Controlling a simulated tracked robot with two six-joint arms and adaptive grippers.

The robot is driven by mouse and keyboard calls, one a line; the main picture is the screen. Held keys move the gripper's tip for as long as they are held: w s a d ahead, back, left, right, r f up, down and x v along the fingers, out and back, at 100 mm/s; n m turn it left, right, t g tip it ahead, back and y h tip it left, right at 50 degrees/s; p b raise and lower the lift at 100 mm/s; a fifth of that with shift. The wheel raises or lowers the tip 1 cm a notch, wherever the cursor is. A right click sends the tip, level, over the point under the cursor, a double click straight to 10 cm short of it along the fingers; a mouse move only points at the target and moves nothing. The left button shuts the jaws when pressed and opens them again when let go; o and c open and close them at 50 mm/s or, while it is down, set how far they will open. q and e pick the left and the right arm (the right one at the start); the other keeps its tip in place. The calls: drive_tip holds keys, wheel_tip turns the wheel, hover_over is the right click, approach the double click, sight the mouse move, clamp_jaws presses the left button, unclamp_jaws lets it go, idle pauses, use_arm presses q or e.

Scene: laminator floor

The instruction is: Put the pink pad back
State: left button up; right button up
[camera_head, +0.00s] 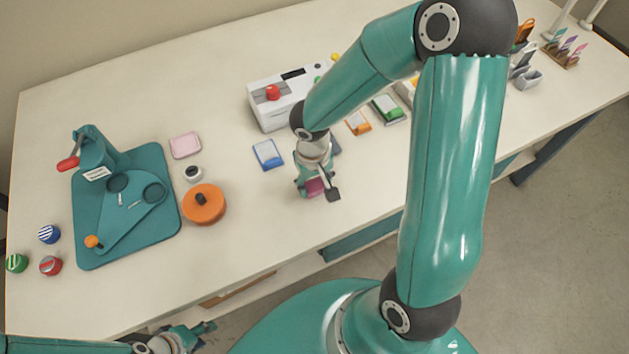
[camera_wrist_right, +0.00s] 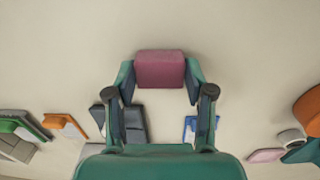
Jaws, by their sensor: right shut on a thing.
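My right gripper (camera_head: 318,190) is shut on a dark pink block, the pink pad (camera_head: 314,187), over the front part of the table. In the right wrist view the pad (camera_wrist_right: 160,69) sits between the fingertips of the right gripper (camera_wrist_right: 160,80), with bare table around it. I cannot tell whether it touches the table. A flat, light pink square (camera_head: 185,145) with a rim lies farther left, near the teal press. My left gripper (camera_head: 190,337) is at the bottom left, beyond the table's front edge; its finger opening is unclear.
Orange (camera_head: 358,123) and green (camera_head: 388,108) ones lie farther right. A white machine (camera_head: 285,100) stands behind. An orange round container (camera_head: 204,204) and teal press (camera_head: 125,235) are left.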

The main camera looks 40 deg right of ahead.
sight(313, 186)
drive_tip(key=o, duration=1.2)
drive_tip(key=r, duration=0.8)
drive_tip(key=r+p, duration=0.1)
drive_tip(key=r, duration=0.3)
drive_tip(key=shift+w+a+r, duration=0.1)
drive_tip(key=shift+a, duration=0.15)
